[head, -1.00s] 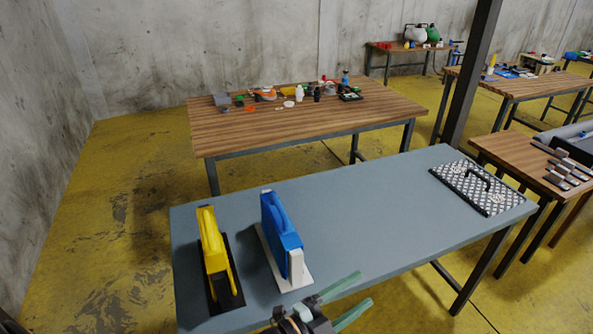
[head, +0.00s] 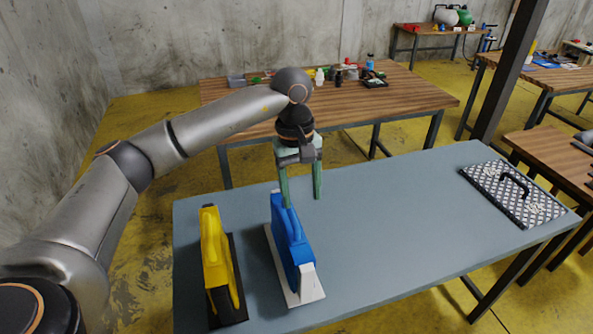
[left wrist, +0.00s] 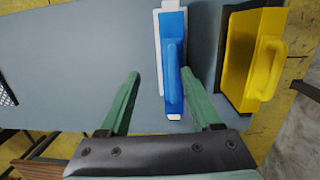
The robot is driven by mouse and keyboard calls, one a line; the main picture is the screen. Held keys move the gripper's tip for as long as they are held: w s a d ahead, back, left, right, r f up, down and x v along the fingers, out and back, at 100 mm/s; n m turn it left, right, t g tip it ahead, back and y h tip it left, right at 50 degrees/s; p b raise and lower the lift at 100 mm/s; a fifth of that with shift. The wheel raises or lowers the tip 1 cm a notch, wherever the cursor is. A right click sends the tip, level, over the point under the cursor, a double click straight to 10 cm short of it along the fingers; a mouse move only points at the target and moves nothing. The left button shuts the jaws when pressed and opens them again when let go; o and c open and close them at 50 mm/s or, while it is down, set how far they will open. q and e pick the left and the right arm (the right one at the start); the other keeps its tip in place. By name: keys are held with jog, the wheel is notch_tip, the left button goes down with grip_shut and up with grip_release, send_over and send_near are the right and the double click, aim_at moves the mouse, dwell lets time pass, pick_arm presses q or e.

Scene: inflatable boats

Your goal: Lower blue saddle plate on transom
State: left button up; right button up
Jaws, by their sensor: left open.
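The blue saddle plate (head: 290,236), with a raised blue handle, stands upright on a white base (head: 314,288) on the grey table. In the left wrist view the blue saddle plate (left wrist: 173,62) shows from above, with white at both ends. My left gripper (head: 303,200) has green fingers, open and pointing down, over the far end of the blue plate. In the left wrist view the fingers of my left gripper (left wrist: 161,73) are spread to either side of the plate's line, apart from it. I cannot tell which part is the transom. My right gripper is not in view.
A yellow handled piece (head: 215,255) stands on a black base (head: 236,300) left of the blue plate. A chequered plate with a black handle (head: 513,192) lies at the table's right end. The grey table's middle (head: 400,225) is clear.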

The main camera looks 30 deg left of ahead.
aim_at(290, 212)
pick_arm(q)
jog(key=a, duration=0.1)
jog(key=a+r+y, duration=0.1)
jog(key=a, duration=0.1)
jog(key=shift+w+r, duration=0.3)
jog(key=shift+w, duration=0.05)
jog(key=shift+a+f, duration=0.1)
jog(key=shift+a, duration=0.1)
notch_tip(290, 212, down, 8)
jog(key=b, duration=0.6)
jog(key=shift+d+f+b, duration=0.1)
jog(key=shift+f+b, duration=0.1)
jog(key=shift+b, duration=0.1)
jog(key=shift+f, duration=0.35)
jog(key=shift+f+b, duration=0.2)
jog(key=shift+b, duration=0.15)
jog(key=shift+c, duration=0.2)
grip_shut()
